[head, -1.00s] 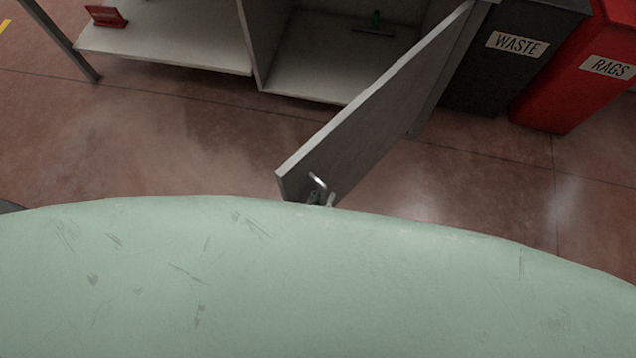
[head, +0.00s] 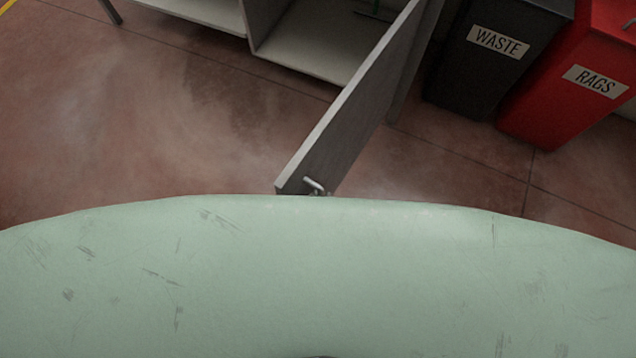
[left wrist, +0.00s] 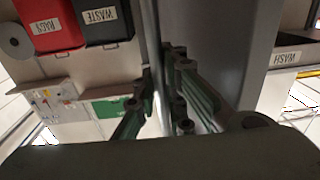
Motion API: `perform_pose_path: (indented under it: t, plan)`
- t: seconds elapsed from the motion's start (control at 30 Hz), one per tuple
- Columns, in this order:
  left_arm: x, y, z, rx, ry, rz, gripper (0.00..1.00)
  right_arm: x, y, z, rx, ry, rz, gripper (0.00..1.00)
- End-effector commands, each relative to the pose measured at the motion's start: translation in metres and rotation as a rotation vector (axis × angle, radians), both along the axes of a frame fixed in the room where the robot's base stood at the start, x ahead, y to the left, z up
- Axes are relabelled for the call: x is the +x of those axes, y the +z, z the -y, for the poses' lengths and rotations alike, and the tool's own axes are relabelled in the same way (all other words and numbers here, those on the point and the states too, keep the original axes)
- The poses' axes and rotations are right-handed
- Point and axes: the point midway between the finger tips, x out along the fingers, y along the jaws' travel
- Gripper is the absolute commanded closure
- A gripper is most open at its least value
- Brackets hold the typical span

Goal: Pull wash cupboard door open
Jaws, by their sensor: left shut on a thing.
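The wash cupboard door (head: 352,115) is a grey panel. It stands swung well out from the open cupboard (head: 318,50), hinged on its right side in the head view. Its metal handle (head: 314,184) sits near the free edge. My left gripper (head: 318,193) is at the handle, almost wholly hidden behind my own pale green body. In the left wrist view the fingers of my left gripper (left wrist: 165,100) are shut on the handle, with the grey door panel (left wrist: 215,45) beside them. My right gripper is not in view.
A black waste bin (head: 485,75) and a red rags bin (head: 565,105) stand right of the door. Left of the cupboard is a pale open shelf (head: 205,12). The red-brown floor (head: 150,110) left of the door is clear.

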Motion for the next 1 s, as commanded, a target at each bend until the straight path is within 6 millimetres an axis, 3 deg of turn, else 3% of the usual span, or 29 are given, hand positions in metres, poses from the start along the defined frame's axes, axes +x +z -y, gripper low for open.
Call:
perform_pose_path:
  t: [0.47, 0.5, 0.57, 0.87, 1.0]
  plan:
    - [0.001, -0.001, 0.002, -0.004, 0.003, -0.004, 1.00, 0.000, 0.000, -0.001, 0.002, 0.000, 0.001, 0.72]
    - [0.001, -0.001, 0.002, -0.004, 0.003, -0.004, 0.88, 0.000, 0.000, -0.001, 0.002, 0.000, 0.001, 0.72]
    - [0.001, -0.001, 0.002, -0.003, 0.003, -0.003, 0.82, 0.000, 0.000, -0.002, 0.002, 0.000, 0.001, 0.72]
    - [0.000, 0.000, 0.001, -0.002, 0.003, -0.001, 0.81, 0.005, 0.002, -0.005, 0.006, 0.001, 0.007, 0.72]
    - [-0.010, -0.001, -0.002, -0.001, 0.002, -0.001, 0.81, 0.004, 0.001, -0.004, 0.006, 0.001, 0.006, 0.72]
